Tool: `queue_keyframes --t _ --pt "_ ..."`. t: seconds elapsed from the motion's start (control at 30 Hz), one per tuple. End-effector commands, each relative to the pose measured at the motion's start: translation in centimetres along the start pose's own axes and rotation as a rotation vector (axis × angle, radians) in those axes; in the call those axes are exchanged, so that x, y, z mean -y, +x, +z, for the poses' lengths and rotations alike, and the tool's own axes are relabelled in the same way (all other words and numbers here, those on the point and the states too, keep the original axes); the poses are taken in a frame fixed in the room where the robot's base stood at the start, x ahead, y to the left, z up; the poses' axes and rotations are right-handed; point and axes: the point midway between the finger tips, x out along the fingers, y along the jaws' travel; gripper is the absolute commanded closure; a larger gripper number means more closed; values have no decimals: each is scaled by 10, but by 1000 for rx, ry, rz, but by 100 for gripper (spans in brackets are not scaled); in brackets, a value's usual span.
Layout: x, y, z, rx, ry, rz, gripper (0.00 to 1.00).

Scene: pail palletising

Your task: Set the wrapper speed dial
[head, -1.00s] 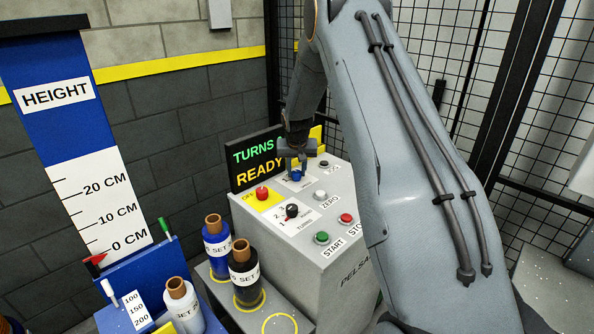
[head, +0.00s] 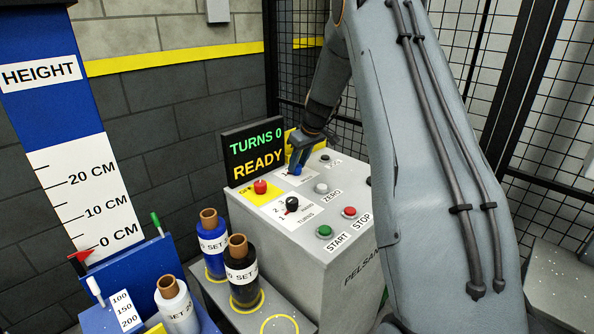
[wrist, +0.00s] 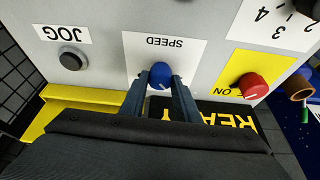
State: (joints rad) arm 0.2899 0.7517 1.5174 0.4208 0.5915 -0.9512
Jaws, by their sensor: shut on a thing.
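The speed dial (wrist: 160,76) is a blue round knob with a pale pointer mark, on a white plate (wrist: 193,57) marked SPEED. My gripper (wrist: 160,85) is shut on the blue dial, one finger on each side of it in the wrist view. In the head view my gripper (head: 299,157) reaches down onto the back part of the grey control panel (head: 318,248). There the dial is mostly hidden by the fingers. Its scale numbers cannot be read.
Beside the dial are a red knob (head: 260,187), a black turns dial (head: 292,203), a grey ZERO button (head: 321,188), and green START (head: 325,231) and red STOP (head: 349,212) buttons. A screen (head: 252,156) reads TURNS 0, READY. Film rolls (head: 243,270) stand at the front left.

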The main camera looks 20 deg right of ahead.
Motion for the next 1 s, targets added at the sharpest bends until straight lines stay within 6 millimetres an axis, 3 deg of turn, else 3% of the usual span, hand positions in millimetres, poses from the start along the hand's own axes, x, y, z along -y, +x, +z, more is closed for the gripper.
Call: queue_keyframes --t 0.3,0.87,0.9,1.0 --pt "-2 1 0 1 -113 -46 94" --pt "-2 0 1 1 -138 -55 94" --pt "-2 0 1 2 -138 -55 65" --pt "-2 0 0 1 -138 -55 53"
